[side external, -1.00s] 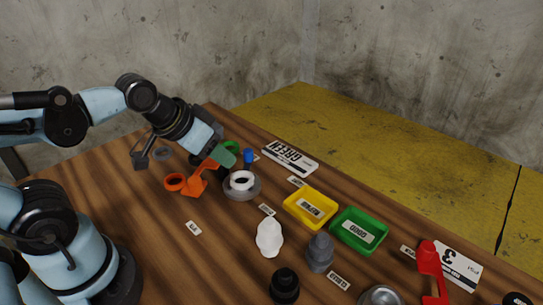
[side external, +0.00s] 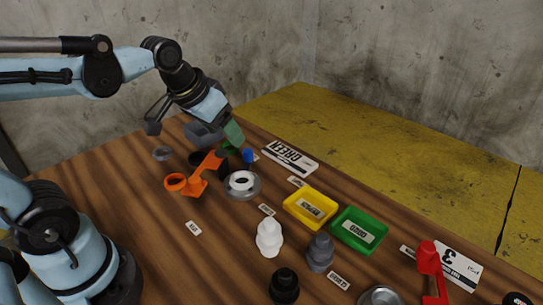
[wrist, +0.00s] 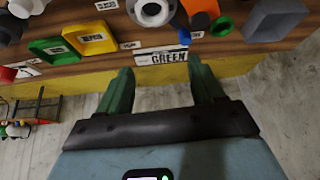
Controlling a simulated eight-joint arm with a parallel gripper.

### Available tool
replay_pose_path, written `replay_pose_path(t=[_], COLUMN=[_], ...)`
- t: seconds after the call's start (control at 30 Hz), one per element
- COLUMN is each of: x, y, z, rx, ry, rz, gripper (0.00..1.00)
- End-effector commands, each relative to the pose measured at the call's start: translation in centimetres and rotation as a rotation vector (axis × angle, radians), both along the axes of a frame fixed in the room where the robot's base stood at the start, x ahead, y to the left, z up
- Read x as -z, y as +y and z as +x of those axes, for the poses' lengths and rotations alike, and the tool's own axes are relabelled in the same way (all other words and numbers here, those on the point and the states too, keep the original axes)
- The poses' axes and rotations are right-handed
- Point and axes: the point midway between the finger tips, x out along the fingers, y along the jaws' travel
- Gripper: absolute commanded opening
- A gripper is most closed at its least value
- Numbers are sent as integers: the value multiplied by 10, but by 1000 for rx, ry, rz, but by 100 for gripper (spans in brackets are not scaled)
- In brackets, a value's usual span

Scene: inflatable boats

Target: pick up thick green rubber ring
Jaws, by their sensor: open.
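The green rubber ring (side external: 229,147) lies on the wooden table near its far edge, partly hidden by my gripper in the side view. In the wrist view the green ring (wrist: 222,27) shows at the top right, beside an orange part and a grey block. My gripper (side external: 235,134) is in the air above the far edge, near the ring and apart from it. In the wrist view my gripper's green fingers (wrist: 161,78) are spread with nothing between them. They point toward the white GREEN card (wrist: 162,57), with the ring off to their right.
An orange stand (side external: 197,184), a blue piece (side external: 248,156) and a grey dish with a white ring (side external: 242,184) stand close to the green ring. A yellow tray (side external: 310,208) and a green tray (side external: 359,230) are further right.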

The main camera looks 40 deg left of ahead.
Motion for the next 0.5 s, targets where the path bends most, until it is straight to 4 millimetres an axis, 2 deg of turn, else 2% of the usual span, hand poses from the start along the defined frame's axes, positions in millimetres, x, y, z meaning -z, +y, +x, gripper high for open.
replay_pose_path(t=[0.03, 0.23, 0.5], x=[-6, -15, -6], y=[8, 37, 86], z=[11, 48, 96], rx=[-22, -96, -197], ry=[27, 139, 288], rz=[-3, -20, -53], gripper=[67, 67, 67])
